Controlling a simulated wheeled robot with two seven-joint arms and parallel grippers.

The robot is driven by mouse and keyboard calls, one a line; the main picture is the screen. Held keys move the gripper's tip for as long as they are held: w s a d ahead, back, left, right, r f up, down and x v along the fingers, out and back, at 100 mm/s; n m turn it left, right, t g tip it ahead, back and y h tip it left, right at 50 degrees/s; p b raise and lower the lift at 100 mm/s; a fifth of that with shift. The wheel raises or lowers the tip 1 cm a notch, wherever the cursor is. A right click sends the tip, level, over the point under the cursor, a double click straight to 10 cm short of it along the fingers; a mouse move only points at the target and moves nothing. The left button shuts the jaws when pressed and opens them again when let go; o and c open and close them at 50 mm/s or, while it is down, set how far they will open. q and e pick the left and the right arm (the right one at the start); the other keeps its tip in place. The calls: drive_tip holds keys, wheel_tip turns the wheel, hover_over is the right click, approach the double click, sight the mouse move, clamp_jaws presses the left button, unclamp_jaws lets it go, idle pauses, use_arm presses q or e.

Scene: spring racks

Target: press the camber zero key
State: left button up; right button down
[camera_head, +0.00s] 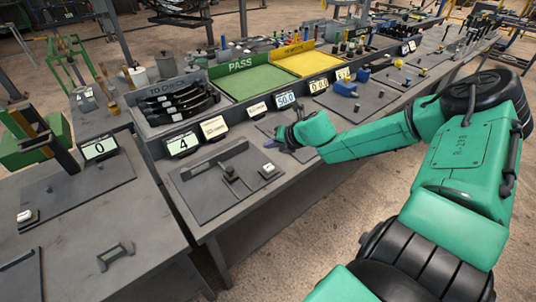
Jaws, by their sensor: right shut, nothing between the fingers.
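My right arm, green with dark joints, reaches in from the right. Its gripper (272,144) is shut and empty, above the bench's front part, up and to the right of a dark gauge plate (205,203). A small white key (268,171) sits at that plate's right end, and the fingers are apart from it. A display reading 4 (181,144) stands behind the plate. Another white key (27,216) lies on the left bench, near a display reading 0 (99,147). The key labels are too small to read, so I cannot tell which is camber zero. My left gripper is not in view.
Dark leaf springs (178,101) lie in a rack behind the plate. A green PASS tray (255,82) and a yellow tray (300,62) stand further back. A display reading 50.0 (286,99) is just behind my gripper. A blue device (345,88) stands to the right.

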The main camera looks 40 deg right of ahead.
sight(271, 169)
wheel_tip(271, 169, down, 7)
drive_tip(key=b, duration=0.5)
drive_tip(key=shift+d+r, duration=0.1)
drive_tip(key=shift+d, duration=0.05)
drive_tip(key=shift+f+b, duration=0.25)
drive_tip(key=shift+b, duration=0.15)
idle(1.1)
drive_tip(key=shift+f, duration=0.4)
drive_tip(key=shift+f+b, duration=0.55)
drive_tip(key=shift+b, duration=0.1)
idle(0.4)
drive_tip(key=shift+r, duration=0.1)
drive_tip(key=shift+r+p, duration=0.85)
drive_tip(key=shift+p, duration=0.1)
drive_tip(key=shift+r, duration=0.1)
